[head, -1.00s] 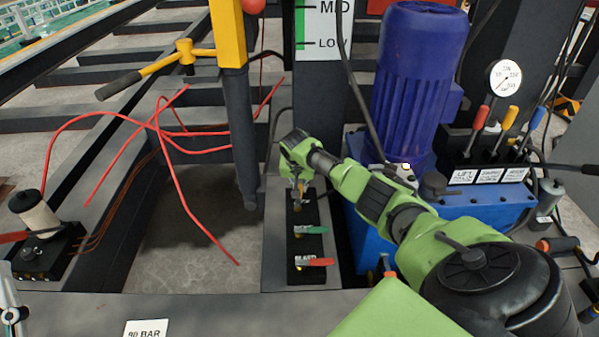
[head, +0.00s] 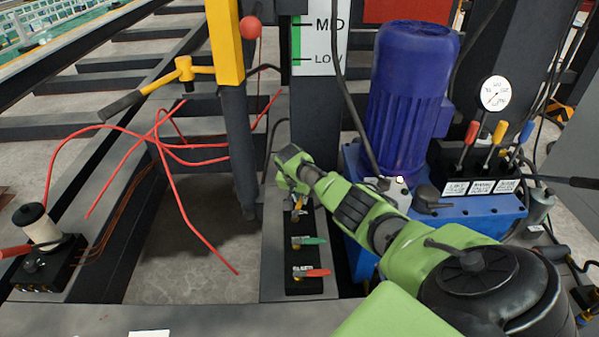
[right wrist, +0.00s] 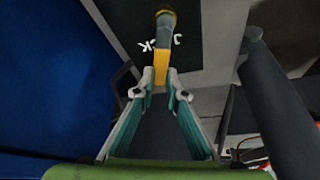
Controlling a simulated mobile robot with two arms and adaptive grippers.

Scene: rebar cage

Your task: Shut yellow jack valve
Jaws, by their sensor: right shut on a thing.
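The yellow jack valve is the rearmost of three valves on a black block (head: 305,229), with its yellow handle (head: 299,204) partly hidden by my right gripper (head: 296,190). In the right wrist view the yellow handle (right wrist: 161,66) sticks out from a round metal stem, with white lettering beside it on the dark block. The fingertips of the right gripper (right wrist: 164,90) are at the handle's near end, shut on it. The left gripper is in neither view.
A green-handled valve (head: 308,241) and a red-handled valve (head: 313,272) sit nearer on the same block. A blue motor (head: 410,100) and lever bank (head: 485,165) stand to the right. Loose red hoses (head: 180,200) hang at left beside a dark post (head: 241,140).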

